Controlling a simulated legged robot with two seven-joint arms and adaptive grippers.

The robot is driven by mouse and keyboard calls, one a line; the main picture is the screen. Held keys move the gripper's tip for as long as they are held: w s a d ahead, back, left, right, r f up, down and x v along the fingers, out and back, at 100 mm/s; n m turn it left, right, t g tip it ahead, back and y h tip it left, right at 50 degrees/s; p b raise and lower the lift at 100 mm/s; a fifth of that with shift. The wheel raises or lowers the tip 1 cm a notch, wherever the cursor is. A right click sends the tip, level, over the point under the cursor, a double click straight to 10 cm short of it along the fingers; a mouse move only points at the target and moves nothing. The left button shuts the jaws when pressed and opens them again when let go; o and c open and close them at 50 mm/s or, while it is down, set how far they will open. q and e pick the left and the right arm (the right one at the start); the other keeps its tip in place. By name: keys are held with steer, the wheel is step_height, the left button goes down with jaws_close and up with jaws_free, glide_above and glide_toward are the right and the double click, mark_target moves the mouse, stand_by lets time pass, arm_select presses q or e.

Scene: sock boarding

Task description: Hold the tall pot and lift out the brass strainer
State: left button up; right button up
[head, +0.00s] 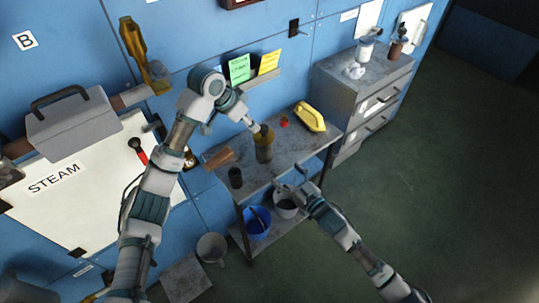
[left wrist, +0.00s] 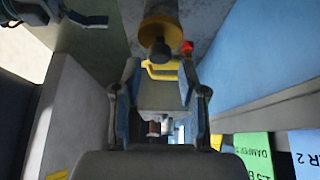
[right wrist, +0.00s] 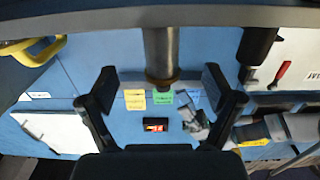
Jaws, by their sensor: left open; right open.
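The tall pot (head: 264,150) stands upright on the grey table, a narrow metal cylinder with a brassy upper part. In the left wrist view its round brass top (left wrist: 160,25) shows with a dark knob (left wrist: 160,50), which may be the strainer's; I cannot tell the strainer apart for sure. My left gripper (head: 252,126) is open beside the pot's top, with the top ahead of its fingers (left wrist: 160,75). My right gripper (head: 285,188) is open at the table's front edge. In the right wrist view the pot (right wrist: 161,50) is ahead, between the open fingers (right wrist: 160,80), apparently not touched.
On the table are a yellow object (head: 309,117), a small red item (head: 283,122), a brown cylinder (head: 218,158) lying down and a dark cup (head: 236,178). A blue bucket (head: 257,222) and a grey bucket (head: 286,208) stand below. A drawer cabinet (head: 350,95) stands to the right.

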mark_target(269, 155)
steer(key=x, duration=1.2)
steer(key=shift+w+a, duration=0.2)
